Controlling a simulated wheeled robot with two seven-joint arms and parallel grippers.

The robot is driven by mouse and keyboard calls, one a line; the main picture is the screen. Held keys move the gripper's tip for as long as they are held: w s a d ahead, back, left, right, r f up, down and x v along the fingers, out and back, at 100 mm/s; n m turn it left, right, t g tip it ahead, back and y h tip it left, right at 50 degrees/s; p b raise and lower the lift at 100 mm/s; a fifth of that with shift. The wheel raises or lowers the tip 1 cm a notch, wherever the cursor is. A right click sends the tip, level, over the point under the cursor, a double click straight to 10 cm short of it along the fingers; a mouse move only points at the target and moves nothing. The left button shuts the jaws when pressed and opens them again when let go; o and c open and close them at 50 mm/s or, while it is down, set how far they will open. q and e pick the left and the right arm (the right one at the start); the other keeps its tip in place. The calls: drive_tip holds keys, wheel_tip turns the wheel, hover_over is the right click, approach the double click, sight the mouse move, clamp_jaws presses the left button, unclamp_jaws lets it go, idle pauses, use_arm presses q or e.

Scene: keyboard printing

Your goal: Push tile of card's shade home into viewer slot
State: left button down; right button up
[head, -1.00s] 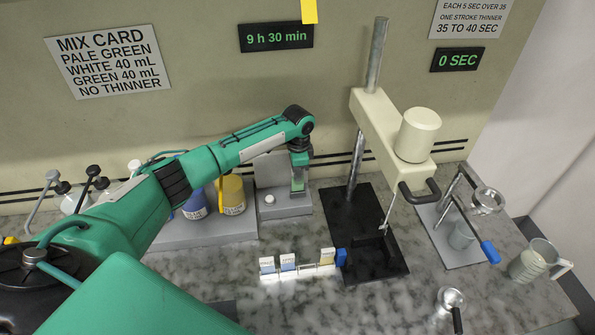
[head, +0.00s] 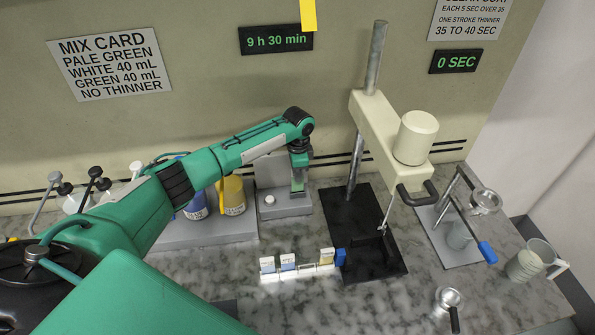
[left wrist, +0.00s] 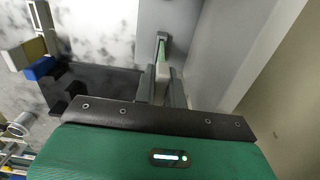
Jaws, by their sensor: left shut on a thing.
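The mix card (head: 110,64) on the back wall reads pale green, white 40 mL, green 40 mL, no thinner. My left gripper (head: 298,178) is shut on a pale green tile (head: 298,187) over the grey viewer (head: 285,207), a stepped block with a white round knob. In the left wrist view, the tile (left wrist: 160,52) with its pale end (left wrist: 162,73) sits between the fingers (left wrist: 161,88) and points at the viewer. How deep the tile is in the slot cannot be told. My right gripper is not in view.
A mixer stand (head: 365,232) with a black base is close on the right.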

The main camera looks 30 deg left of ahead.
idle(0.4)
use_arm(q)
drive_tip(key=shift+p, duration=0.35)
drive_tip(key=shift+f, duration=0.25)
drive_tip(key=shift+f+b, duration=0.5)
drive_tip(key=shift+f, duration=0.7)
drive_tip(key=c, duration=1.4)
unclamp_jaws()
drive_tip(key=shift+r, duration=0.1)
